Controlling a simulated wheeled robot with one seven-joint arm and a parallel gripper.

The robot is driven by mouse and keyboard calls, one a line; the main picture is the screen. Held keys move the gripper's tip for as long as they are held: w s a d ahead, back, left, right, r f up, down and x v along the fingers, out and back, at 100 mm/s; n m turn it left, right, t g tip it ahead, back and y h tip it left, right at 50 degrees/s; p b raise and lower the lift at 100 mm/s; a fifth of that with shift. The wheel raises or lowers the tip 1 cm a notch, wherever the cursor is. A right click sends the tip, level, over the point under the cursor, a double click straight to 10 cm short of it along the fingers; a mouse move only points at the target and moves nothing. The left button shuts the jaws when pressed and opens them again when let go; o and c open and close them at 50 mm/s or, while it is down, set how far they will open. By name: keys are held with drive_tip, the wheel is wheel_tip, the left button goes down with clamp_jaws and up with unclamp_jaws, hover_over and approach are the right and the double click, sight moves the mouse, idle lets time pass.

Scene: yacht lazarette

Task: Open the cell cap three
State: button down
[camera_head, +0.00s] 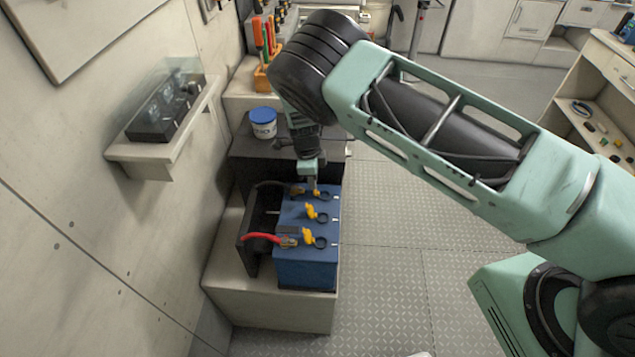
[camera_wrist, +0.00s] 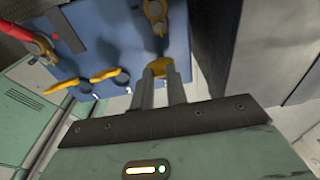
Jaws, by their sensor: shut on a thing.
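The blue battery (camera_head: 306,270) stands on a pale ledge, with a row of yellow cell caps on top. The near cap (camera_head: 307,237) and middle cap (camera_head: 311,211) stand tilted up beside dark round openings. My gripper (camera_head: 314,190) reaches down from above to the far end of the row. In the wrist view its fingers (camera_wrist: 162,82) are shut on the far yellow cap (camera_wrist: 160,66), at the battery's edge. A dark ring (camera_head: 324,196) shows beside it; how far this cap is lifted I cannot tell. The fingers hide part of it.
A red cable (camera_head: 262,237) and a black cable run to clamps on the battery top, close to the caps. A white tub with a blue lid (camera_head: 263,122) stands behind. A wall shelf (camera_head: 150,152) is at left. The plate floor (camera_head: 385,210) at right is clear.

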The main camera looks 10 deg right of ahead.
drive_tip(key=f+b, duration=0.1)
drive_tip(key=h+b, duration=0.1)
drive_tip(key=b, duration=0.1)
drive_tip(key=shift+a+f+g+h, duration=0.3)
drive_tip(key=shift+f, duration=0.05)
drive_tip(key=shift+w+a+r+h+b, duration=0.15)
drive_tip(key=shift+h+b, duration=0.25)
drive_tip(key=shift+b, duration=0.25)
drive_tip(key=shift+g, duration=0.3)
drive_tip(key=c, duration=1.4)
unclamp_jaws()
drive_tip(key=shift+r, duration=0.1)
drive_tip(key=shift+a+r, duration=0.1)
